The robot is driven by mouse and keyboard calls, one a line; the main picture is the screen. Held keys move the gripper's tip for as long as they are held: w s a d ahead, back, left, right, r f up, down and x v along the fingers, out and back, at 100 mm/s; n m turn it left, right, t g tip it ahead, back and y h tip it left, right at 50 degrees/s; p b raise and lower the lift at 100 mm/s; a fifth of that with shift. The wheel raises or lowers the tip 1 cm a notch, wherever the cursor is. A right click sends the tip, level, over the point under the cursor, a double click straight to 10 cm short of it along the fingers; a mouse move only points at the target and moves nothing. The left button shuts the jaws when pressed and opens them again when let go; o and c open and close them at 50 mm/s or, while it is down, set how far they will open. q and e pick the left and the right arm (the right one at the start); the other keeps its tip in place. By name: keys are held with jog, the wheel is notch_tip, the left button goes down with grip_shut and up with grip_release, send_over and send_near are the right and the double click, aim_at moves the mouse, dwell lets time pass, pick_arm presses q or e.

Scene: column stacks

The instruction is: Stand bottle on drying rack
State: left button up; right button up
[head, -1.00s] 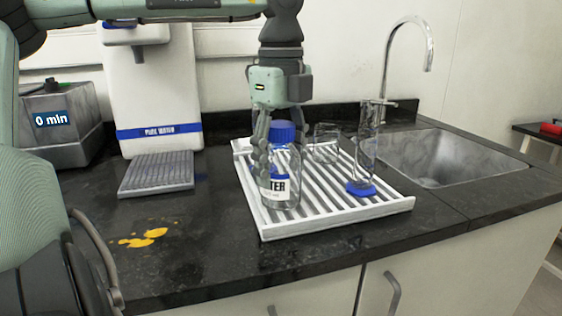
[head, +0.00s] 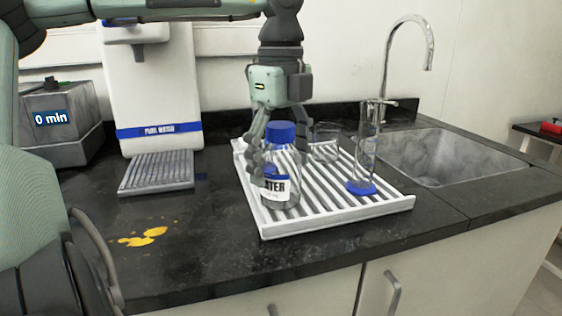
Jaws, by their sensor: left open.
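The clear bottle (head: 281,187) with a blue cap and a white label stands upright on the front left part of the white slatted drying rack (head: 335,232). My left gripper (head: 268,165) comes down from above and is open behind and to the left of the bottle. One finger shows at the bottle's left side; the other is partly hidden behind the bottle. My right gripper is not in view.
A glass beaker (head: 325,145) and a tall cylinder with a blue base (head: 362,165) stand on the rack. The sink (head: 430,155) is to the right. A water dispenser (head: 152,90) stands at the left. A yellow spill (head: 143,237) lies on the dark counter.

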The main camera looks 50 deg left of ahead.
aim_at(281, 125)
pick_arm(q)
notch_tip(281, 125, up, 12)
jog(key=shift+r, duration=0.1)
dwell(0.4)
